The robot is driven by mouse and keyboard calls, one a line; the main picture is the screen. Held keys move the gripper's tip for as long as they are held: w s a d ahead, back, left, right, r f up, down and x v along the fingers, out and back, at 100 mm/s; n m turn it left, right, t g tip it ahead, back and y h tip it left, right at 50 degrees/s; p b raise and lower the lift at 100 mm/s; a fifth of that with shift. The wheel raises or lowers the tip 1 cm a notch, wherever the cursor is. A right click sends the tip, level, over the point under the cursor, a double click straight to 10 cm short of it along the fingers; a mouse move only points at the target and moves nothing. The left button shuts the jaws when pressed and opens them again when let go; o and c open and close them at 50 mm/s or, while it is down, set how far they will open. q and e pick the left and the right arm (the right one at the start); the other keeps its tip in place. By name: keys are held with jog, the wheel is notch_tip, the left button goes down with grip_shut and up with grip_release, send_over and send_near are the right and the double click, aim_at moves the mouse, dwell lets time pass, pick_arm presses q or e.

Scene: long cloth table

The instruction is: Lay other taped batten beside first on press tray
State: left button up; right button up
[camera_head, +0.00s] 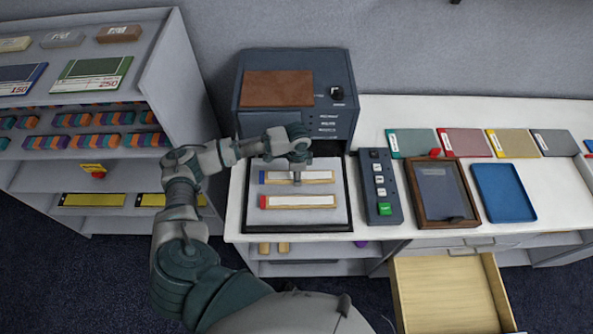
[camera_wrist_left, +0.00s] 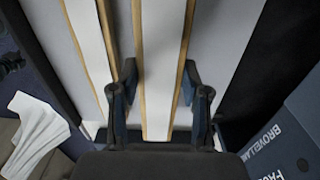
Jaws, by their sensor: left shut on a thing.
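The press tray (camera_head: 338,217) has a pale surface and dark rim and sits in front of the dark press. One taped batten (camera_head: 300,202), wood with a white strip and red left end, lies along its front part. The other batten (camera_head: 321,176), with a blue left end, is behind it, roughly parallel, with a gap. My left gripper (camera_head: 297,180) is shut on this rear batten near its middle. In the left wrist view the fingers (camera_wrist_left: 160,98) straddle the held batten (camera_wrist_left: 161,50); the first batten (camera_wrist_left: 92,45) runs at left. I cannot tell whether the held batten touches the tray.
The dark press (camera_head: 345,115) stands directly behind the tray. A button panel (camera_head: 369,212), a brown frame (camera_head: 413,180) and a blue tray (camera_head: 503,192) are to the right. A shelf (camera_head: 160,50) stands at left. A wooden drawer (camera_head: 445,290) is open below.

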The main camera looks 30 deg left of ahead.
pick_arm(q)
jog(key=w+a, duration=0.1)
jog(key=w, duration=0.2)
jog(key=shift+a+f, duration=0.1)
jog(key=shift+a, duration=0.3)
jog(key=shift+f+p, duration=0.3)
jog(key=shift+f, duration=1.5)
jog(key=o, duration=1.2)
notch_tip(320, 180, up, 12)
jog(key=shift+r+b, duration=0.1)
jog(key=shift+b, duration=0.25)
